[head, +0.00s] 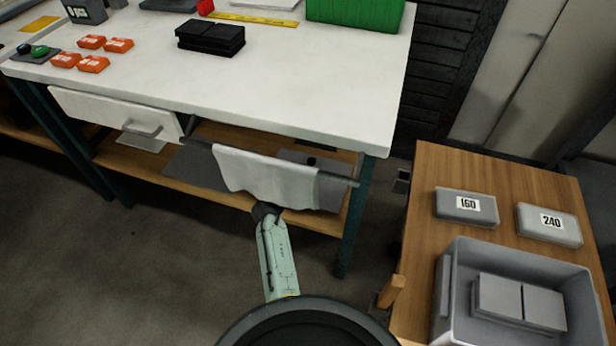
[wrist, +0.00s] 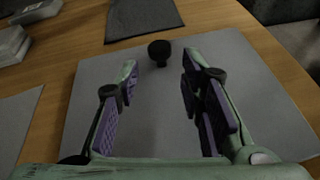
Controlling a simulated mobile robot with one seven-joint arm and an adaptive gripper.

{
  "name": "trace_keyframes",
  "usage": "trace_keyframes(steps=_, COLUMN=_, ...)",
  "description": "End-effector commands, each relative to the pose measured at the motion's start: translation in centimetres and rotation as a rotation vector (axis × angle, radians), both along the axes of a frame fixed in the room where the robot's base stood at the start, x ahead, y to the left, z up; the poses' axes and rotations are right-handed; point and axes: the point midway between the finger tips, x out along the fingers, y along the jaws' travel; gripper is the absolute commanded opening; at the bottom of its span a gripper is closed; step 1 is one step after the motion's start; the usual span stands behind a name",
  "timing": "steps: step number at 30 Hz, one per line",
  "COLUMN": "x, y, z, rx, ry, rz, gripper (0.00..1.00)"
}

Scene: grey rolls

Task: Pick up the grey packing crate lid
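The lid is a flat grey panel (wrist: 156,118) with a round black knob (wrist: 159,52), lying on a wooden shelf in the wrist view. In the head view a grey panel with a dark knob, seemingly the same lid (head: 331,166), shows partly on the shelf under the white table; the hanging cloth and rail hide the rest. My gripper (wrist: 160,69) is open and empty above the lid. The knob stands just beyond the fingertips, roughly in line with the gap between them. In the head view my fingers are hidden behind the cloth.
A white cloth (head: 265,177) hangs at the shelf's front, near my arm. A drawer (head: 115,112) stands out to its left. Other grey sheets (wrist: 143,15) lie near the lid. A grey crate (head: 450,310) stands on the side table at right.

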Motion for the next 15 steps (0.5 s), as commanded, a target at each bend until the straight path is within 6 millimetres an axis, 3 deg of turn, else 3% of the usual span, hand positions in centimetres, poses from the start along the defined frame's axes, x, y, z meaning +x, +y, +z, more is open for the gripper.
trace_keyframes(steps=15, x=5.1, y=-2.2, z=-2.2, rx=0.001, ry=-0.001, rz=0.001, gripper=0.35)
